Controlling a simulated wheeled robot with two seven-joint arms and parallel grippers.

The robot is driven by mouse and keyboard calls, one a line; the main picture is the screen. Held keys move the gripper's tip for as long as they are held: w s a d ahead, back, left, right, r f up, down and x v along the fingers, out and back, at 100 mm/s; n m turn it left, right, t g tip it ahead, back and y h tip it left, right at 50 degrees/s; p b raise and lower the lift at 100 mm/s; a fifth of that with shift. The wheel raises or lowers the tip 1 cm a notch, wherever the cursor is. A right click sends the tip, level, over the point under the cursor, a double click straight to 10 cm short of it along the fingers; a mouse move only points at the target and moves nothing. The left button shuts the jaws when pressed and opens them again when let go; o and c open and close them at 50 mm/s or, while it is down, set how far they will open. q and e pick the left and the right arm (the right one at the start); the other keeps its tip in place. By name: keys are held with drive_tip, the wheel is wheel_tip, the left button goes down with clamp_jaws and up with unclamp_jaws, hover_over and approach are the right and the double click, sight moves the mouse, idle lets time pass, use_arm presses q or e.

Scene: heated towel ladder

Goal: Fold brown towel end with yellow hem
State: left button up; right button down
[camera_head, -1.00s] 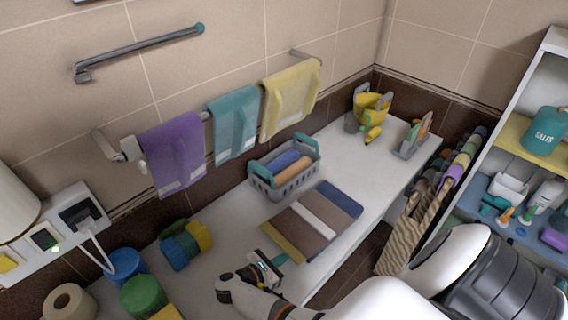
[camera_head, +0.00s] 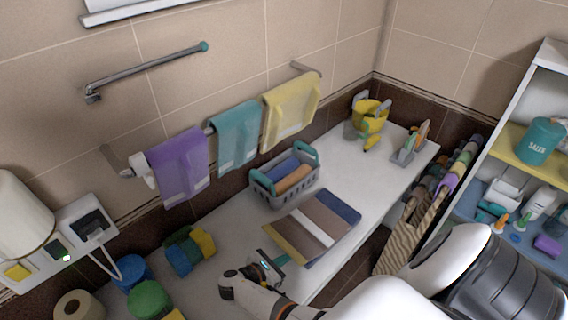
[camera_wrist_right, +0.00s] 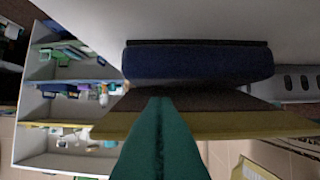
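My right gripper (camera_head: 275,262) is low over the counter, at the hem's near corner. In the right wrist view, a teal finger (camera_wrist_right: 160,145) overlaps the yellow hem (camera_wrist_right: 235,125), with the blue band (camera_wrist_right: 198,62) beyond. Only one teal shape shows there, so I cannot tell whether the second finger is hidden or whether cloth is gripped. My left gripper is out of view.
A grey basket (camera_head: 284,178) of rolled towels stands behind the towel. Purple, teal and yellow towels hang on a wall rail. Colored jars (camera_head: 150,298) and a cloth bundle (camera_head: 188,250) are at left. A yellow bucket (camera_head: 368,115) stands at the far end. Shelves are at right.

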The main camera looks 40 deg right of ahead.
drive_tip(key=r+p, duration=0.2)
drive_tip(key=p, duration=0.1)
drive_tip(key=shift+d+r+y+p, duration=0.15)
drive_tip(key=shift+d+y+p, duration=0.15)
drive_tip(key=shift+d+y, duration=0.1)
idle(0.4)
drive_tip(key=shift+d+r+y, duration=0.2)
drive_tip(key=shift+d+r, duration=0.1)
drive_tip(key=shift+r, duration=0.25)
drive_tip(key=shift+d+r+y, duration=0.2)
drive_tip(key=shift+d+r, duration=0.05)
drive_tip(key=shift+r, duration=0.3)
